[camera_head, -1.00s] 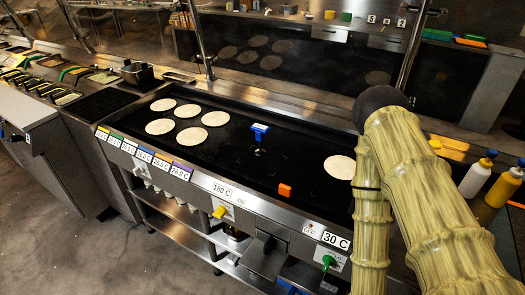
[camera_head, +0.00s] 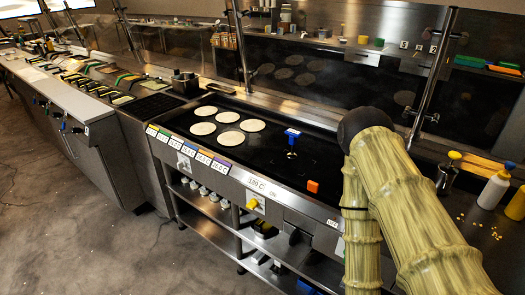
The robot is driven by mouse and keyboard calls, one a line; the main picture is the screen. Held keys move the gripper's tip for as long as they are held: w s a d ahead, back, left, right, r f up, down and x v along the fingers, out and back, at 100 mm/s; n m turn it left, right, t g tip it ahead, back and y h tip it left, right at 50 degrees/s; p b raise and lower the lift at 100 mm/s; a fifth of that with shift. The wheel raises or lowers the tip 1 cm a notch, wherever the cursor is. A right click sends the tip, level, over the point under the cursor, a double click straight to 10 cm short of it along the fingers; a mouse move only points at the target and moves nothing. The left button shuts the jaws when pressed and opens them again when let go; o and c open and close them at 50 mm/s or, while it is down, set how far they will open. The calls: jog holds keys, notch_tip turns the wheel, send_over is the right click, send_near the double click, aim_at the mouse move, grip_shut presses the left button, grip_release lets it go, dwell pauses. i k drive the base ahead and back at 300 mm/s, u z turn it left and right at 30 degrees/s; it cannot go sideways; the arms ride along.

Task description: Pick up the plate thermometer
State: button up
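A blue-topped tool (camera_head: 292,133) with a thin metal stem and a small round foot stands upright on the black griddle plate (camera_head: 262,150). It looks like the plate thermometer, but it is too small to read any display. A small orange block (camera_head: 312,187) sits near the griddle's front edge, to the right of and nearer than the blue-topped tool. My arm fills the right side of the view and hides the griddle's right part. My gripper is not in view, so its state does not show.
Several tortillas (camera_head: 229,138) lie on the griddle's left part. An upright post (camera_head: 432,75) stands behind the griddle by my arm. Bottles (camera_head: 493,190) stand at the right. A knobbed front panel (camera_head: 250,190) runs along the griddle. Open floor (camera_head: 130,240) lies front left.

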aim_at(294, 135)
jog(key=u, duration=1.65)
jog(key=i, duration=1.65)
jog(key=z, duration=2.05)
